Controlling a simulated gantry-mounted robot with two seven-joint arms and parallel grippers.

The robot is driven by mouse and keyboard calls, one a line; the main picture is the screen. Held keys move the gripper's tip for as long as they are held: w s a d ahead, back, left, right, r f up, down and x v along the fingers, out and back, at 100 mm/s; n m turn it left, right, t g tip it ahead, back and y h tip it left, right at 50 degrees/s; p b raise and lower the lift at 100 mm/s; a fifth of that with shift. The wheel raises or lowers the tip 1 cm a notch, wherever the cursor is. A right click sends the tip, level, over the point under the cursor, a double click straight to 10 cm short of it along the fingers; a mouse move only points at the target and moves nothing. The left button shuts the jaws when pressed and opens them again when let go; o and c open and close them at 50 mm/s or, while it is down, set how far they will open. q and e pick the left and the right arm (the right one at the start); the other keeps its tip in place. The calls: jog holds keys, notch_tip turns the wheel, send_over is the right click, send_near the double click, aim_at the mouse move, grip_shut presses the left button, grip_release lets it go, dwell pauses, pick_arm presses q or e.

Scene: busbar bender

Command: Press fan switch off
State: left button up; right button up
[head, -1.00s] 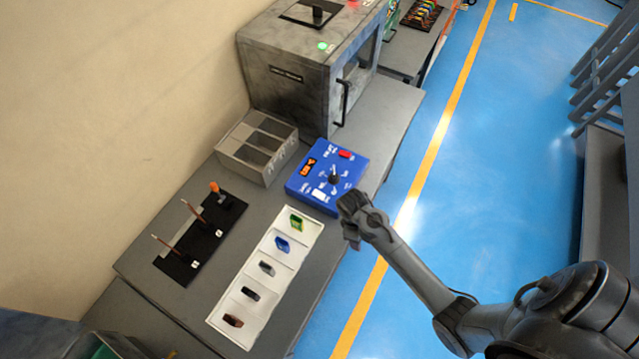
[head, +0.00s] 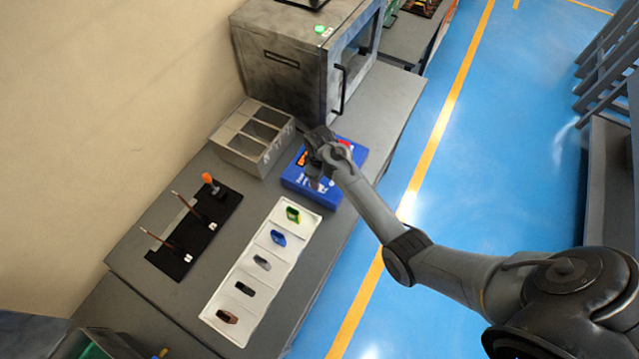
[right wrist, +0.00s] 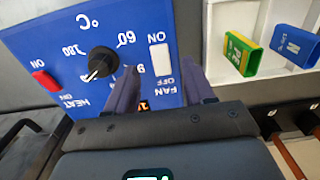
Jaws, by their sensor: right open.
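The blue control panel (head: 322,192) lies on the grey bench, partly hidden by my right gripper in the head view. In the right wrist view the panel (right wrist: 60,45) shows a white fan switch (right wrist: 162,58) marked ON and OFF, a black knob (right wrist: 101,62) and a red heat switch (right wrist: 46,80). My right gripper (head: 318,178) is above the panel. In the right wrist view its two fingers (right wrist: 160,90) are apart with nothing between them, and the fan switch appears just beyond their tips, in line with the gap. Whether they touch the panel cannot be told. My left gripper is not in view.
A white tray (head: 262,262) with several coloured parts lies in front of the panel. A grey divided box (head: 228,150) is to its left, and a large grey oven (head: 290,85) stands behind. A black tool holder (head: 190,240) is at the left. Blue floor (head: 450,190) is on the right.

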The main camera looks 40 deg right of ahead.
jog(key=shift+f, duration=2.45)
grip_shut()
jog(key=shift+w+r+g, duration=0.15)
jog(key=shift+w+g, duration=0.05)
jog(key=shift+g, duration=0.3)
jog(key=shift+w+a+g+h+b, duration=0.1)
jog(key=shift+w+g+h+b, duration=0.1)
jog(key=shift+g+h+b, duration=0.3)
jog(key=shift+g+b, duration=0.35)
jog(key=shift+g, duration=0.15)
grip_release()
